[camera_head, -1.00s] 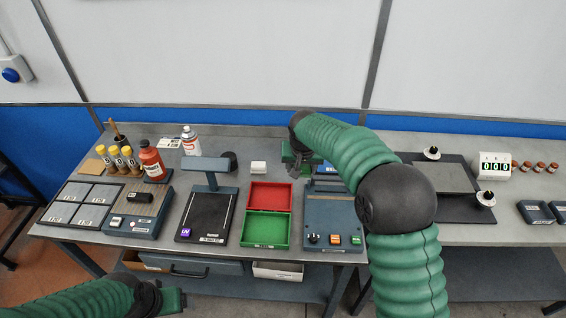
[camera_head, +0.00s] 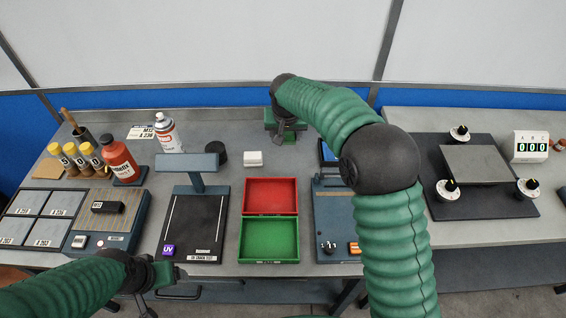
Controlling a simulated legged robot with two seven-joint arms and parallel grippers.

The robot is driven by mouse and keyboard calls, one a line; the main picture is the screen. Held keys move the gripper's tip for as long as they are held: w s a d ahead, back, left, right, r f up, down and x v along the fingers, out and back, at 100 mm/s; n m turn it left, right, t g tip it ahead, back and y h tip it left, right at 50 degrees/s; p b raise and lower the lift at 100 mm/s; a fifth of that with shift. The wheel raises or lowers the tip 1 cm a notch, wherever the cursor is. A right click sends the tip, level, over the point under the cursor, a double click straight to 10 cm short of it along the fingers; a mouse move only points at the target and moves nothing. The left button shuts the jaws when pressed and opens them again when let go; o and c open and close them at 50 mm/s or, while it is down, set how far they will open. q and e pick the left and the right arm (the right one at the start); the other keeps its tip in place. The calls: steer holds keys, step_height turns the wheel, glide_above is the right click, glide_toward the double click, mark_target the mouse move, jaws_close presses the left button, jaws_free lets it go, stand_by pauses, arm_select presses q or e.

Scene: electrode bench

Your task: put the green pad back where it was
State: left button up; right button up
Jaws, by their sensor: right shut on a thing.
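My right gripper (camera_head: 286,137) is at the back of the bench, behind the red and green boxes and left of my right forearm. It is shut on a small dark green thing that I take to be the green pad. The gripper is green too and covers most of it, so its outline is unclear. It appears to be above the bench top. My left gripper (camera_head: 168,276) is low at the front edge, near the black lamp stand base. Its fingers are too small and edge-on to tell open from shut.
A red box (camera_head: 271,180) and a green box (camera_head: 297,240) sit mid-bench, with a white block (camera_head: 253,158) behind. A blue-grey device (camera_head: 333,210) is partly behind my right arm.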

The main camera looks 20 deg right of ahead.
mark_target(285, 160)
step_height(285, 160, down, 10)
steer(key=shift+w+f+b, duration=0.15)
steer(key=shift+f+b, duration=0.05)
steer(key=shift+b, duration=0.3)
steer(key=shift+a, duration=0.1)
steer(key=o, duration=1.3)
steer(key=p+v, duration=0.1)
steer(key=v, duration=1.1)
